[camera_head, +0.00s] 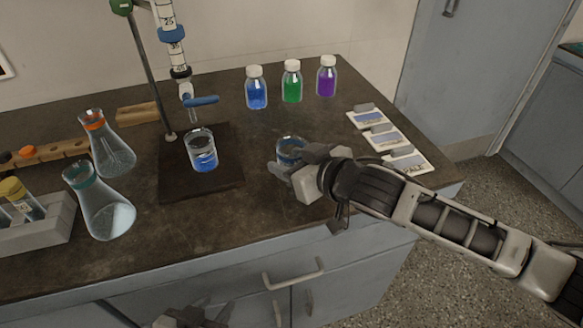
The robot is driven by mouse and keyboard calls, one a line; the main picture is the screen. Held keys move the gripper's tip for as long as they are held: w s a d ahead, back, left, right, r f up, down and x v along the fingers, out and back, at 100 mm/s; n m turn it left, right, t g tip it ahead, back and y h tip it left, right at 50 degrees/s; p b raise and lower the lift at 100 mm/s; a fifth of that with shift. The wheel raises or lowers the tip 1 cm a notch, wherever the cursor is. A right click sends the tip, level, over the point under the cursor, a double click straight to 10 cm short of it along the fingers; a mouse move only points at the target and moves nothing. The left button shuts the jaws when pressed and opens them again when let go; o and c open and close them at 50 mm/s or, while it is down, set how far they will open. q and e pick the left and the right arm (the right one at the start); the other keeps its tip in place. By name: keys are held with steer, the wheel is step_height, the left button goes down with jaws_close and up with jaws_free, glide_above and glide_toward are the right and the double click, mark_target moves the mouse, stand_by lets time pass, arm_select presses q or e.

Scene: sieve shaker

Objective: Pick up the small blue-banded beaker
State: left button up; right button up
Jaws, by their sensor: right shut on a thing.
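The small blue-banded beaker (291,148) stands on the dark bench top right of the burette stand, partly hidden by my gripper. My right gripper (287,170) reaches in from the right and is shut on the beaker, with a finger showing at its left side. I cannot tell whether the beaker's base touches the bench. My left gripper (213,311) is at the bottom edge, in front of the drawers and below the bench top. Its fingers are apart and empty, and its arm is cut off by the frame.
A larger beaker with blue liquid (203,158) stands on the stand's dark base (222,181) under the burette (175,50). Two flasks (110,215) and a tube rack (45,238) are at left. Several capped bottles (292,85) stand behind. Cards (405,161) lie at right.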

steer(key=s+a+r, duration=0.2)
steer(key=s+r, duration=0.8)
steer(key=s, duration=0.3)
steer(key=shift+s+p, duration=0.3)
steer(key=w+d+f+m+t+h, duration=0.1)
steer(key=d+f+m+h, duration=0.3)
steer(key=d, duration=0.6)
steer(key=w+d+f+m+t+h, duration=0.1)
steer(key=d+f+m+h, duration=0.3)
steer(key=d, duration=0.7)
steer(key=shift+w+t+h, duration=0.25)
steer(key=shift+t+h, duration=0.25)
steer(key=shift+t, duration=0.2)
steer(key=shift+a, duration=0.1)
